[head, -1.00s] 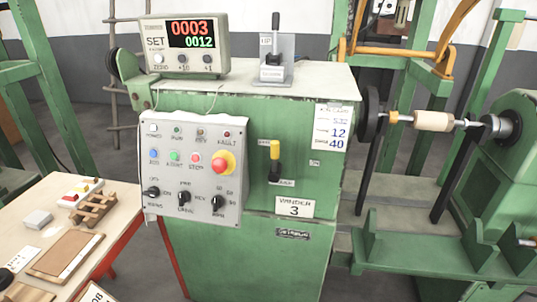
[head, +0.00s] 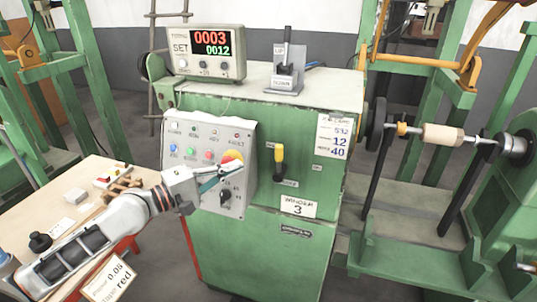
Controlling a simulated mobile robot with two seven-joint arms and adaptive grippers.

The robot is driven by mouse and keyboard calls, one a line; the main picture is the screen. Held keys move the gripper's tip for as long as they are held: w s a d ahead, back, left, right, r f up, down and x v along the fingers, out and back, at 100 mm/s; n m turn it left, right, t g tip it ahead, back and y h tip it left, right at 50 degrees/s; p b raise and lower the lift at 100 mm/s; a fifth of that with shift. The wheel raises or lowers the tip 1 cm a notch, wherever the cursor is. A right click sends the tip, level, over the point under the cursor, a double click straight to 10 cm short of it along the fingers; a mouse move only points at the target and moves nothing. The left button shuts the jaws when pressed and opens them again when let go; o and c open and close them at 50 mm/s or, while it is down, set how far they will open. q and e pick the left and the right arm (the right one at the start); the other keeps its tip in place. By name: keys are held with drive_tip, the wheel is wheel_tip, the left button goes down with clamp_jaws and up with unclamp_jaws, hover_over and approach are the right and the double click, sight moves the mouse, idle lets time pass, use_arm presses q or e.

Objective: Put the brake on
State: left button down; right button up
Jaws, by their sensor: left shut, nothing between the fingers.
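My left gripper (head: 236,167) is shut and empty. It is in front of the grey control panel (head: 235,205), left of the lever and apart from it. My right gripper is not in view.
A counter (head: 206,52) reading 0003 and 0012 and a small lever unit (head: 285,72) stand on the cabinet top. A spindle with a wooden bobbin (head: 440,134) is at right. A wooden table (head: 90,170) with small items is at left. The space before the lever is clear.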

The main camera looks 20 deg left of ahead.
sight(280, 159)
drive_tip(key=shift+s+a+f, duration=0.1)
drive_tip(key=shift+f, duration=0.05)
use_arm(q)
drive_tip(key=shift+w, duration=0.1)
drive_tip(key=p+x, duration=0.1)
drive_tip(key=x, duration=0.8)
drive_tip(key=shift+w+d+p, duration=0.25)
drive_tip(key=shift+w+p, duration=0.05)
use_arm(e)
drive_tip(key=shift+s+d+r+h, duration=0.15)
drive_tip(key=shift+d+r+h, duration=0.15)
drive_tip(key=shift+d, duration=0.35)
use_arm(q)
drive_tip(key=shift+f, duration=0.1)
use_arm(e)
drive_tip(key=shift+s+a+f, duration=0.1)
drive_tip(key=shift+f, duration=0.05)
